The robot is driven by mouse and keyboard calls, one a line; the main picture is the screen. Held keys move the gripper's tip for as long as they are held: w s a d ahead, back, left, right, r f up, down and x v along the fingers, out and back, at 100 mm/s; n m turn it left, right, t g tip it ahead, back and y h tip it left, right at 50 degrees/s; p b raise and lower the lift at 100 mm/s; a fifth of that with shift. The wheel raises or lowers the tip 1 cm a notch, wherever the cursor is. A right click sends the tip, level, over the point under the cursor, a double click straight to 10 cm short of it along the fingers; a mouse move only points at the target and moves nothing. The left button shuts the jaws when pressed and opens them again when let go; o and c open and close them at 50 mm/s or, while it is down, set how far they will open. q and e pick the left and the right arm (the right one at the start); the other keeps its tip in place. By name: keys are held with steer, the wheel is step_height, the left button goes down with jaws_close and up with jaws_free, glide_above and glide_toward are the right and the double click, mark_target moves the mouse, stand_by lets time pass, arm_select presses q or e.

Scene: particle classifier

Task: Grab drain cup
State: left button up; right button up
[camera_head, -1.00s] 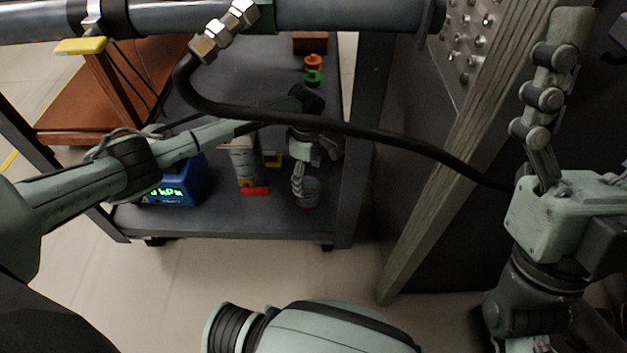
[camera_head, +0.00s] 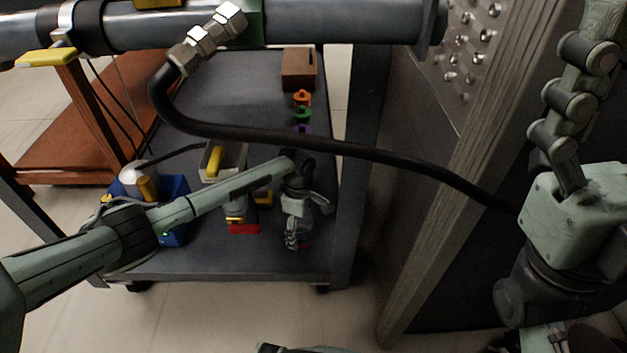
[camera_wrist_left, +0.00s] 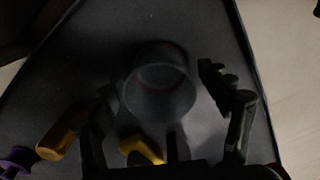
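The drain cup (camera_wrist_left: 160,93) is a dark, see-through round cup with a trace of red at its rim. In the left wrist view it lies between the spread fingers of my left gripper (camera_wrist_left: 172,105). The fingers look apart, and I see no clear contact with the cup. In the head view my left gripper (camera_head: 297,238) points down over the lower shelf, and the cup is almost wholly hidden behind it.
The dark cart shelf (camera_head: 275,262) also holds a blue device (camera_head: 175,228), a red-and-yellow item (camera_head: 243,228), small coloured knobs (camera_head: 302,115) and a brown block (camera_head: 298,68). A black hose (camera_head: 350,150) crosses above. A cart post (camera_head: 348,220) stands close right of the left gripper.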

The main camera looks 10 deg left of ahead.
arm_select(q)
steer(key=shift+f, duration=0.3)
steer(key=c, duration=1.1)
steer(key=shift+r, duration=0.1)
